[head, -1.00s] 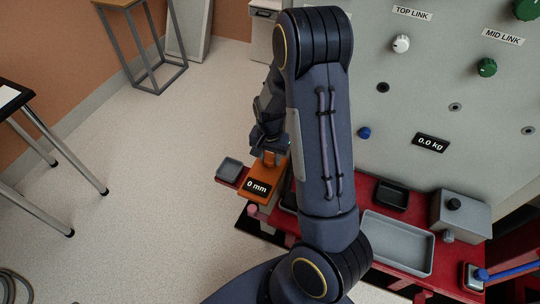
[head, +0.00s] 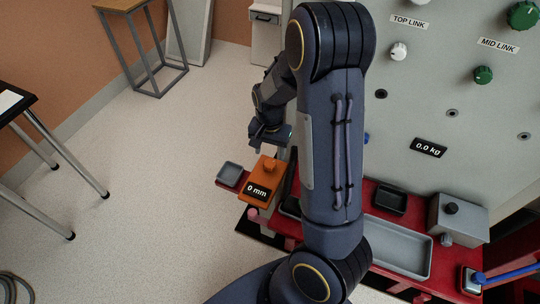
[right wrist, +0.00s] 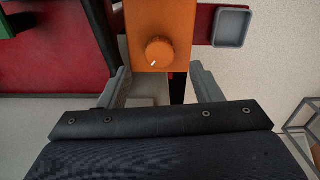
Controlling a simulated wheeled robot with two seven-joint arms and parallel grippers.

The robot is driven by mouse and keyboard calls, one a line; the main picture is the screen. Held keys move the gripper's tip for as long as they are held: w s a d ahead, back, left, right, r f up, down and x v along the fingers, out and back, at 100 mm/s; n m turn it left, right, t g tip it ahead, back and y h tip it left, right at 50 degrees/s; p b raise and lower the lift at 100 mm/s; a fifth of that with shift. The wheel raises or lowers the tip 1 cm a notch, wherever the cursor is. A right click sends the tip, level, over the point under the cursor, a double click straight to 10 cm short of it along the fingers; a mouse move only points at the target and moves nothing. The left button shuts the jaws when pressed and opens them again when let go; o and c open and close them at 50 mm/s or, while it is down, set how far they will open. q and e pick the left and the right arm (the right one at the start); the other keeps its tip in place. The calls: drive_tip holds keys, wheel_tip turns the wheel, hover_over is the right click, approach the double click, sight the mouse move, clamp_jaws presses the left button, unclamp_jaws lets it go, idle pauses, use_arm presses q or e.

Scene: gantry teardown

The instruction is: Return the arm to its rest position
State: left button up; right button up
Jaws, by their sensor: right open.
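My right arm stands in the middle of the head view. Its gripper (head: 270,134) is just above and behind an orange box (head: 262,181) with a knob (head: 269,165) on top and a "0 mm" display. In the right wrist view the gripper's two grey fingers (right wrist: 162,84) are apart with nothing held between them. The orange box (right wrist: 160,20) and its knob (right wrist: 159,52) lie in front of the fingers, and the knob appears clear of both. My left gripper is not in view.
A red bench (head: 372,226) carries a grey tray (head: 395,246), small dark trays and a grey box (head: 458,218). A large grey panel (head: 450,110) with knobs and a "0.0 kg" display rises behind. Open floor (head: 150,200) lies left, with a table and a stool.

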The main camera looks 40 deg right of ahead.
drive_tip(key=shift+r, duration=1.1)
drive_tip(key=shift+r, duration=0.25)
drive_tip(key=s+a+r+n+t+y+p, duration=0.1)
drive_tip(key=s+a+r+n+t+p, duration=0.1)
drive_tip(key=r, duration=0.6)
drive_tip(key=s+a+r+n+t+y+p, duration=0.1)
drive_tip(key=s+a+r+n+p, duration=0.3)
drive_tip(key=s+a+r, duration=0.3)
drive_tip(key=s+a+r+n+t+y+p, duration=0.1)
drive_tip(key=s+a+r+n+p, duration=0.3)
drive_tip(key=s+r, duration=0.4)
drive_tip(key=shift+s+a+r+t+y, duration=0.25)
drive_tip(key=shift+a+r+t+y, duration=0.15)
drive_tip(key=shift+a+r+t, duration=0.35)
